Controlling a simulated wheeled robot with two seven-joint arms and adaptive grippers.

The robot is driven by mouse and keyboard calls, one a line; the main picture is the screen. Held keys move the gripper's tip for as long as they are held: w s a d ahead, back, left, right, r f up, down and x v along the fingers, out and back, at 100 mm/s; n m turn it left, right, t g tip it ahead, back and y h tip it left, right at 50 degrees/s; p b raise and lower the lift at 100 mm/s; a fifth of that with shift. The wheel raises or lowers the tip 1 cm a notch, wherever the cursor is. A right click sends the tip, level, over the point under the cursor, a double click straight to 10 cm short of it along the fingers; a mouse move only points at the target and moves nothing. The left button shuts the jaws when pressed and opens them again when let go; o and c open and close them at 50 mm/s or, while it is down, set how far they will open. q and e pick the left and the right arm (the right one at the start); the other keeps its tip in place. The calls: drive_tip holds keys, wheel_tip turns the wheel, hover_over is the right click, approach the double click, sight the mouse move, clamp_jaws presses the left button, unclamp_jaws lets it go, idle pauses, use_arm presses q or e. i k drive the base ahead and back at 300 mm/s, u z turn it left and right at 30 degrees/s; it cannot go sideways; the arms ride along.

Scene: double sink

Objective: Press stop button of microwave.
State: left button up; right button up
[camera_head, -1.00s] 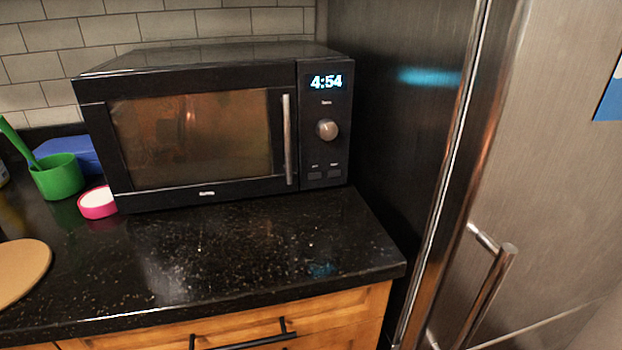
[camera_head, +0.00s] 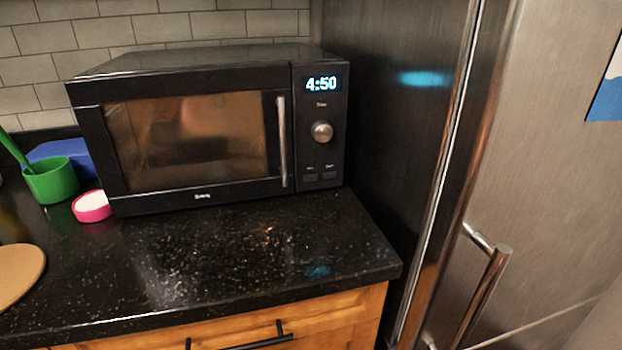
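A black microwave (camera_head: 190,192) stands on the dark counter against the tiled wall, its door shut. Its control panel on the right has a lit display (camera_head: 321,84) reading 4:50, a round silver knob (camera_head: 322,131), and two small dark buttons at the bottom, a left button (camera_head: 311,178) and a right button (camera_head: 330,175). The labels above the buttons are too small to read. A vertical silver handle (camera_head: 281,142) is on the door. Neither of my grippers shows in the head view.
A steel fridge (camera_head: 560,130) with a bar handle (camera_head: 485,290) stands to the right. A green cup (camera_head: 55,183), a pink-rimmed round item (camera_head: 91,207) and a tan board (camera_head: 18,272) lie left. The counter (camera_head: 230,255) before the microwave is clear.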

sight(307, 178)
drive_tip(key=k, duration=0.5)
drive_tip(key=u, duration=0.8)
drive_tip(key=i, duration=0.85)
drive_tip(key=z, duration=1.95)
